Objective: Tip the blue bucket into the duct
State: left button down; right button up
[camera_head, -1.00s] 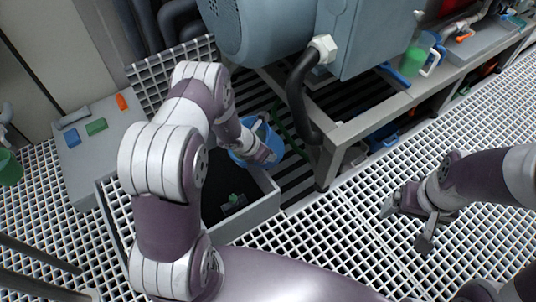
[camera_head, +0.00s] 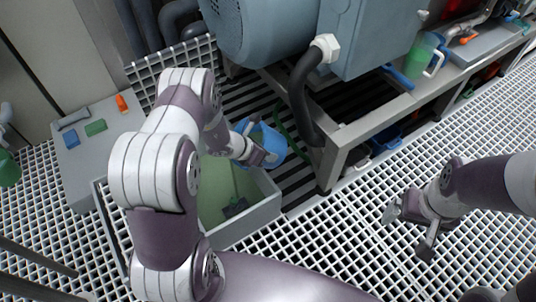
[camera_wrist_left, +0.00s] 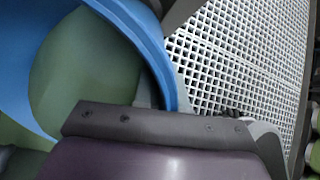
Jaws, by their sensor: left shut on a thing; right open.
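The blue bucket (camera_head: 271,143) hangs at the right rear corner of a grey open-topped box, near dark floor slats. My left gripper (camera_head: 262,157) is shut on its rim. The left wrist view shows the blue bucket (camera_wrist_left: 160,50) close up, with green inside it (camera_wrist_left: 85,65). The grey box (camera_head: 255,222) has a pale green interior with a small dark thing in it; my left arm hides part of it. I cannot tell whether this box or the dark slatted channel (camera_head: 297,187) is the duct. My right gripper (camera_head: 408,228) is open and empty over the white floor grating.
A large grey-blue machine (camera_head: 270,30) on a metal frame stands behind, with a dark curved hose (camera_head: 303,95). A grey block (camera_head: 85,150) at left carries small blue, green and orange pieces. A green jug (camera_head: 420,55) stands at the upper right. The grating at right is open.

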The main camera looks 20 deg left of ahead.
pick_arm(q)
jog(key=shift+a+f+h+b, duration=0.1)
jog(key=shift+h+b, duration=0.2)
jog(key=shift+b, duration=0.2)
jog(key=shift+s+a+t+h+b, duration=0.15)
jog(key=shift+t+h+b, duration=0.25)
jog(key=shift+t+b, duration=0.15)
